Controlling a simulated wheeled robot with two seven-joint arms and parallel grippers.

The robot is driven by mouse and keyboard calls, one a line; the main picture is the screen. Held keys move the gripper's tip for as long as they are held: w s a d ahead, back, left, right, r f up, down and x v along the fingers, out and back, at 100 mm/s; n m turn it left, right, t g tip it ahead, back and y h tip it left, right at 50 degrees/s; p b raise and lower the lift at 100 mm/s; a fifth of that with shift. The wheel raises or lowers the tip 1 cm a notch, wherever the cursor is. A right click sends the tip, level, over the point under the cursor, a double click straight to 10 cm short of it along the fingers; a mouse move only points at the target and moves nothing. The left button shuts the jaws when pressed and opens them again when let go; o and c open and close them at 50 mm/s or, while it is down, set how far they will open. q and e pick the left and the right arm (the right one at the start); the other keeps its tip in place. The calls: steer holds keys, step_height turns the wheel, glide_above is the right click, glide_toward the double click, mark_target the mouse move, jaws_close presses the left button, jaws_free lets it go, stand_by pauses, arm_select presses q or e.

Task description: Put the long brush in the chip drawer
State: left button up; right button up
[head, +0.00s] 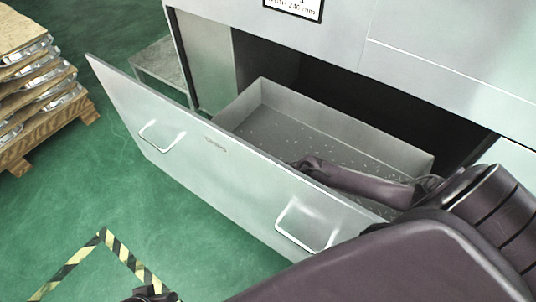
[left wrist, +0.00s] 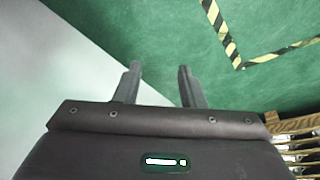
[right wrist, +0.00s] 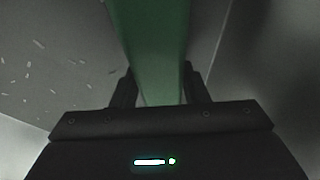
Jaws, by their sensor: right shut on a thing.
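The chip drawer (head: 228,172) is pulled open from the grey machine, with small bright chips on its floor. My right arm reaches over the front panel into the drawer. In the right wrist view my right gripper (right wrist: 157,76) is shut on a green, long, flat piece, apparently the handle of the long brush (right wrist: 152,35). The drawer's chip-strewn grey floor shows behind it. The brush's far end is out of view, and I cannot make it out in the head view. My left gripper (left wrist: 157,75) is open and empty above the green floor, outside the drawer.
The machine housing (head: 440,40) overhangs the drawer's back. A wooden pallet (head: 50,135) with stacked castings stands at the far left. Yellow-black floor tape (head: 75,262) marks the green floor in front. Two handles (head: 305,228) stick out from the drawer front.

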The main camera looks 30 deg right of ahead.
steer(key=o, duration=1)
steer(key=shift+f, duration=0.1)
steer(key=shift+s+r, duration=0.1)
steer(key=shift+r, duration=0.2)
steer(key=p+v, duration=0.3)
steer(key=v, duration=0.4)
steer(key=shift+p, duration=0.3)
arm_select(q)
steer(key=a+f+n+g+y+p, duration=0.1)
steer(key=a+f+g, duration=0.1)
steer(key=a+f, duration=0.2)
steer(key=shift+s+f, duration=0.3)
steer(key=shift+s, duration=0.15)
arm_select(e)
steer(key=shift+v, duration=2.3)
